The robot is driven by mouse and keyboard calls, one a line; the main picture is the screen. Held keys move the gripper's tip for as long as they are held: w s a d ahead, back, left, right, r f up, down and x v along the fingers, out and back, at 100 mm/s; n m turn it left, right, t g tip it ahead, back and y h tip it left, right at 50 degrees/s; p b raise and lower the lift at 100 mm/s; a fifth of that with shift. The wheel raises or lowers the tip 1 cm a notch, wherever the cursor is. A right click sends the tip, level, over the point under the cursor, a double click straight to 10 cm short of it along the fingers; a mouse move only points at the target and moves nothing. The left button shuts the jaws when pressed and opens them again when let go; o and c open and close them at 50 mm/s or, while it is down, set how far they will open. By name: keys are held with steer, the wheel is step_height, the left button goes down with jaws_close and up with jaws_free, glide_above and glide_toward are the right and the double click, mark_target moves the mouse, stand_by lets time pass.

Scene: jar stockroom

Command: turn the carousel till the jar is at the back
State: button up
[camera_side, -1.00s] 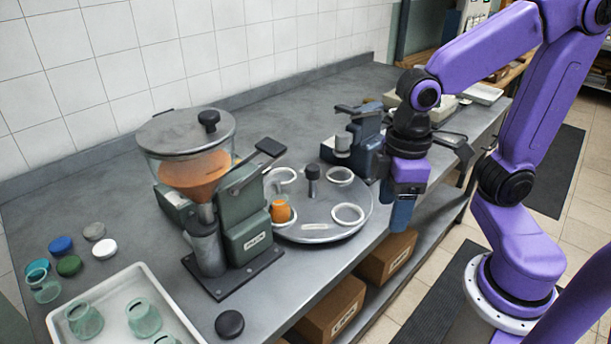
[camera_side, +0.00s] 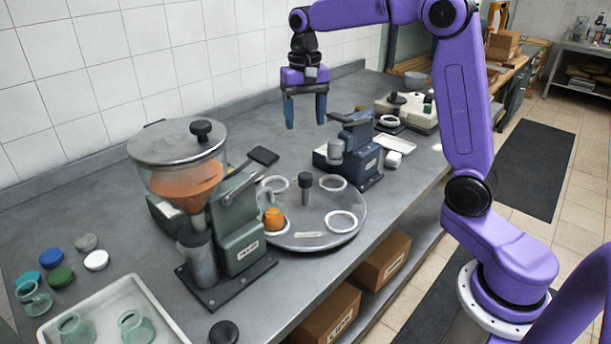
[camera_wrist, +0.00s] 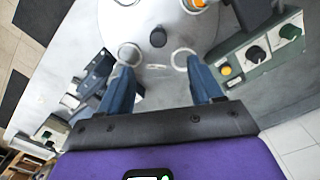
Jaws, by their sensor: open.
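The carousel (camera_side: 318,205) is a round grey turntable with white ring seats and a dark upright knob (camera_side: 306,188) at its centre. The jar (camera_side: 273,220), with orange contents, sits in the left front seat, beside the green filling machine. In the wrist view, the carousel (camera_wrist: 150,15) fills the top middle, its knob (camera_wrist: 158,37) lies ahead of my fingers, and the jar (camera_wrist: 199,4) is cut by the top edge. My gripper (camera_side: 305,124) is open and empty, fingers down, above the bench behind the carousel. My gripper also shows in the wrist view (camera_wrist: 158,78).
The green filling machine (camera_side: 240,220) with its orange-filled hopper stands at the carousel's left. A blue machine (camera_side: 358,150) stands at its back right. A white tray (camera_side: 130,290) of glass jars and loose lids (camera_side: 60,277) lie at left.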

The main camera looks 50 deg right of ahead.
steer(key=d, duration=0.1)
glide_toward(305, 175)
steer(key=shift+m, duration=0.3)
step_height(305, 175, down, 10)
steer(key=shift+f, duration=0.1)
stand_by(0.4)
jaws_close()
